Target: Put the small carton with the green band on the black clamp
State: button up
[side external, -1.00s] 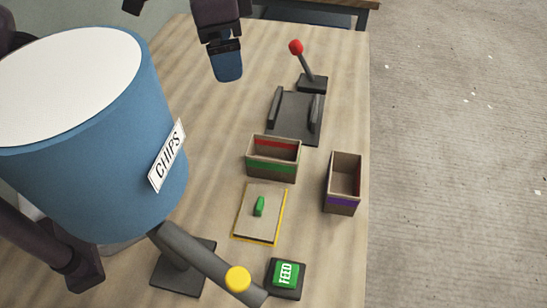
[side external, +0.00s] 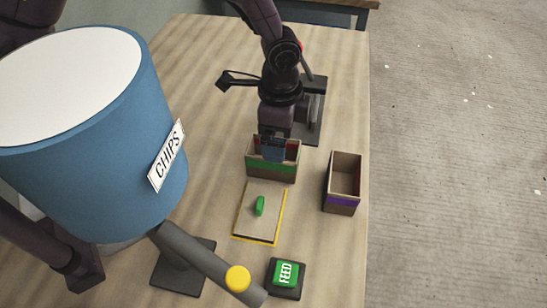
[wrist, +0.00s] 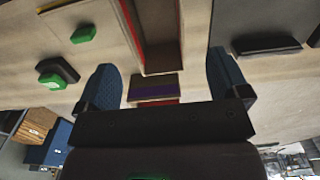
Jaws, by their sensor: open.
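The small carton with the green band (side external: 272,172) stands upright and open-topped on the table, with red on its inner wall. In the wrist view its open inside (wrist: 158,30) shows between my fingers at the top edge. My gripper (side external: 272,149) is over this carton, its blue fingertips at the rim and hiding part of it. The wrist view shows the two fingers (wrist: 159,60) wide apart; I cannot tell whether they touch the walls. The black clamp (side external: 313,112) lies just behind, largely hidden by my arm; part of it shows in the wrist view (wrist: 228,18).
A carton with a purple band (side external: 341,207) stands at the right. In front are a yellow-edged plate (side external: 247,222) with a green piece and a green FEED button (side external: 287,273). A blue CHIPS drum (side external: 95,150) fills the left.

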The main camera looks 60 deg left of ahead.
aim_at(286, 172)
jog(key=f, duration=0.5)
jog(key=shift+s+f, duration=0.2)
jog(key=shift+f, duration=0.15)
jog(key=c, duration=1.1)
jog(key=shift+o, duration=0.2)
